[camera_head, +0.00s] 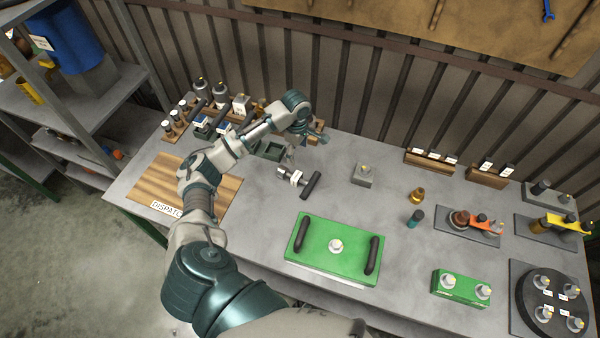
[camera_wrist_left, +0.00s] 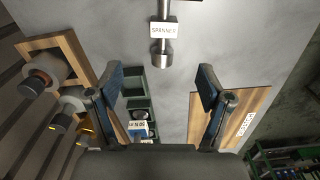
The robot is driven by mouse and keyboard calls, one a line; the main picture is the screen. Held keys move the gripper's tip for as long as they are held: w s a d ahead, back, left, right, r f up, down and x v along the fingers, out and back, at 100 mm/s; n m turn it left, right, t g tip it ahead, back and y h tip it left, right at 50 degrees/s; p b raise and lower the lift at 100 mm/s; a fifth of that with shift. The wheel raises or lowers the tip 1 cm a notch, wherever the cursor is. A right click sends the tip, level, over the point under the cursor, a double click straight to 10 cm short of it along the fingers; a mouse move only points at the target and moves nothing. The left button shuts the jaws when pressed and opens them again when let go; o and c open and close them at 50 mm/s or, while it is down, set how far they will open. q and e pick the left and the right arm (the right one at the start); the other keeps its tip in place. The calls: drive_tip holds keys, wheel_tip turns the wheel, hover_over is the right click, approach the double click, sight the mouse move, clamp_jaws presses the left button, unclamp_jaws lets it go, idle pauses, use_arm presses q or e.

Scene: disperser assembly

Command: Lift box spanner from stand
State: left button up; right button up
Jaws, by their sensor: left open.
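The box spanner (camera_head: 297,179) has a metal shaft, a white label and a black cross handle. It is on the grey table right of the green bins; I cannot make out a separate stand under it. In the left wrist view its socket end and SPANNER label (camera_wrist_left: 162,30) show at top centre, and its handle is cut off. My left gripper (camera_head: 305,140) is behind the spanner in the head view. In the wrist view its two fingers (camera_wrist_left: 160,84) are apart and empty, with the socket beyond them, not touching. My right gripper is not in view.
Green bins (camera_head: 270,150) and wooden racks with bottles are by my left arm. A wooden DISPATCH board (camera_head: 160,186) is at left. A green plate with black handles (camera_head: 334,271) is in front. A small grey block (camera_head: 364,177) stands right of the spanner, with bare table between.

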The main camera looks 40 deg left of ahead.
sight(296, 175)
use_arm(q)
drive_tip(key=f, duration=1)
drive_tip(key=shift+d, duration=0.4)
drive_tip(key=f, duration=0.2)
drive_tip(key=a+f, duration=0.1)
drive_tip(key=f, duration=0.2)
drive_tip(key=shift+s+a+f, duration=0.15)
drive_tip(key=shift+s+f, duration=0.15)
drive_tip(key=shift+d+r, duration=0.15)
drive_tip(key=shift+d, duration=0.15)
drive_tip(key=c, duration=1)
clamp_jaws()
